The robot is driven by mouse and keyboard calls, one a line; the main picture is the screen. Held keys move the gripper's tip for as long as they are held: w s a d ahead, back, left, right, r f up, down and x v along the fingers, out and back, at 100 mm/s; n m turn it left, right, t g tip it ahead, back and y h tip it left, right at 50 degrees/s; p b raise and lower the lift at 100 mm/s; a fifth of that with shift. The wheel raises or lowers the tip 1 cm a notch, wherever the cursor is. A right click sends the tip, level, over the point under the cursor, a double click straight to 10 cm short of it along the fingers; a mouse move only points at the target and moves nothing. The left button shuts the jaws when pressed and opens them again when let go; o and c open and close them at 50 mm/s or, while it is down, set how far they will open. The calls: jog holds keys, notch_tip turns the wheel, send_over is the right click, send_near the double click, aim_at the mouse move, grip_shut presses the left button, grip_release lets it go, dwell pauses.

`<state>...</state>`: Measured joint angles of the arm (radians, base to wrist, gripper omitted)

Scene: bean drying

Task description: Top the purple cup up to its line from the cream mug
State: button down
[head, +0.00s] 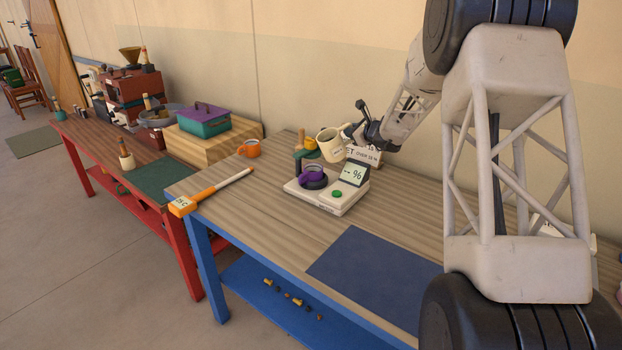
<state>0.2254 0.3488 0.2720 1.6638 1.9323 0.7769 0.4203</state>
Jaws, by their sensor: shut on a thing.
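The purple cup (309,176) stands upright on a white scale (318,200) with a green button. The scale's display (354,174) seems to end in 96. The cream mug (331,146) is in the air above and slightly right of the purple cup, its mouth tilted to the left. My gripper (351,132) is shut on the mug at its right side; the fingertips are partly hidden. I cannot make out the cup's line, the level in it, or any stream between the two.
A stand with green and yellow parts (299,153) is close behind the cup. An orange mug (249,149), a thermometer-like probe (215,190) and a wooden block (205,148) are to the left. A sign (365,155) is behind the scale. A blue mat (375,270) lies clear in front.

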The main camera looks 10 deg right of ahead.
jog(key=shift+r, duration=0.1)
jog(key=shift+a+r+n, duration=0.15)
jog(key=shift+r+n, duration=0.2)
jog(key=shift+n, duration=0.05)
jog(key=shift+h, duration=0.3)
jog(key=shift+r, duration=0.15)
jog(key=shift+a+r+n+h, duration=0.15)
jog(key=shift+r+n+h, duration=0.15)
jog(key=shift+n, duration=0.2)
jog(key=shift+s+a+r+n+h, duration=0.15)
jog(key=shift+a+r+n+h, duration=0.15)
jog(key=shift+r+n, duration=0.1)
jog(key=shift+f, duration=0.1)
